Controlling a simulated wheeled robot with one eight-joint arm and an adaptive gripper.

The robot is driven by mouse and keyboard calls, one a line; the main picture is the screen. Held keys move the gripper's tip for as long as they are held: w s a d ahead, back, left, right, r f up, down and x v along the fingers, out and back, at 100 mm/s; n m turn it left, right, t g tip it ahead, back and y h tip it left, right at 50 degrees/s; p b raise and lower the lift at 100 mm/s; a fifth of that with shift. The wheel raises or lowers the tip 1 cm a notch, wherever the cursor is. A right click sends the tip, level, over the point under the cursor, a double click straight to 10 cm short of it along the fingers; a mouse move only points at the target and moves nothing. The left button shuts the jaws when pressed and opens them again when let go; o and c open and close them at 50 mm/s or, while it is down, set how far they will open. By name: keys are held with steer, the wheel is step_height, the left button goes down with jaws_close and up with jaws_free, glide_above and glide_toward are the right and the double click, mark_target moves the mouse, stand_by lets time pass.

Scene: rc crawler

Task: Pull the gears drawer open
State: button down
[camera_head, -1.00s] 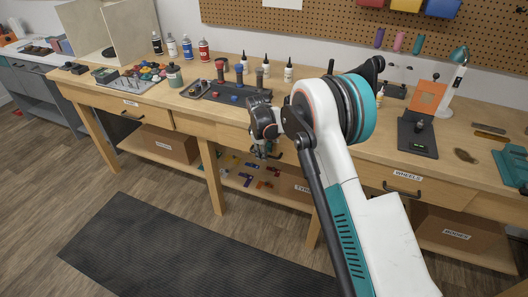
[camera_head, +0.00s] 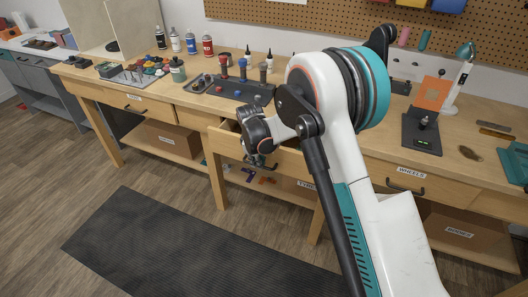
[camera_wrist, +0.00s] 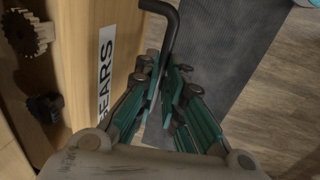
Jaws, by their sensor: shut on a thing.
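The gears drawer (camera_head: 222,143) is the middle drawer of the wooden bench, and it stands out from the bench front. In the wrist view its wooden front (camera_wrist: 85,20) carries a white GEARS label (camera_wrist: 105,72). Dark gears (camera_wrist: 45,106) show inside the drawer at the left. My gripper (camera_head: 257,161) is at the drawer's front, partly hidden by my arm in the head view. In the wrist view my gripper (camera_wrist: 163,78) is shut on the black bar handle (camera_wrist: 172,18), whose bent end sticks out beyond the fingers.
The wheels drawer (camera_head: 392,174) is shut at the right, with a cardboard box (camera_head: 462,232) below. Another shut drawer (camera_head: 135,104) is at the left. A dark mat (camera_head: 180,250) lies on the clear floor in front. Paint bottles and tools stand on the benchtop.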

steer(key=s+a, duration=0.3)
steer(key=s, duration=0.6)
steer(key=s+a+b, duration=0.1)
steer(key=s+a, duration=0.2)
steer(key=s, duration=0.6)
steer(key=shift+s+a, duration=0.3)
steer(key=shift+a, duration=0.1)
steer(key=c, duration=1.7)
jaws_free()
steer(key=r, duration=0.4)
steer(key=s+r, duration=0.1)
steer(key=r, duration=0.3)
steer(key=s+r, duration=0.1)
steer(key=r, duration=0.2)
steer(key=shift+a+r, duration=0.4)
